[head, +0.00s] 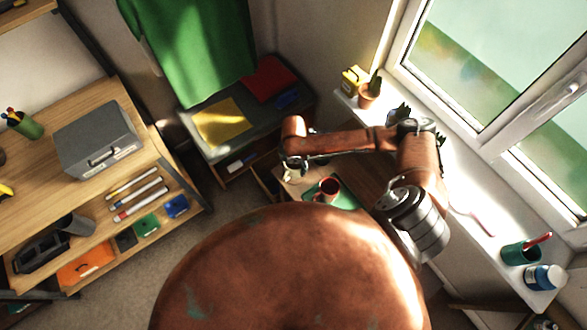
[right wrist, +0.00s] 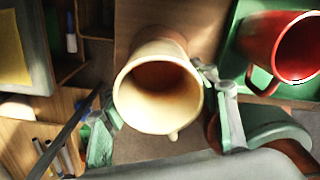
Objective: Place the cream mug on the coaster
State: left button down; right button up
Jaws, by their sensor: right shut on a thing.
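The cream mug (right wrist: 140,112) fills the middle of the right wrist view, its open top toward the camera and its inside empty. My right gripper (right wrist: 157,95) is shut on it, with one finger on each side of its wall. In the head view my right gripper (head: 292,164) hangs over the small wooden desk below the window; the mug is hard to make out there. A coaster cannot be clearly told in either view. My left gripper is not in view.
A red mug (head: 328,187) stands on a green mat (head: 346,199), close to the right gripper; it also shows in the right wrist view (right wrist: 262,48). A windowsill with a potted cactus (head: 369,92) borders the desk. A wooden shelf unit (head: 150,150) stands at left.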

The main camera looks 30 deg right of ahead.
jog(key=shift+w+f, duration=0.1)
jog(key=shift+f, duration=1.5)
jog(key=shift+f, duration=0.1)
jog(key=o, duration=1.5)
jog(key=shift+o, duration=0.2)
notch_tip(320, 180, up, 12)
jog(key=p, duration=0.1)
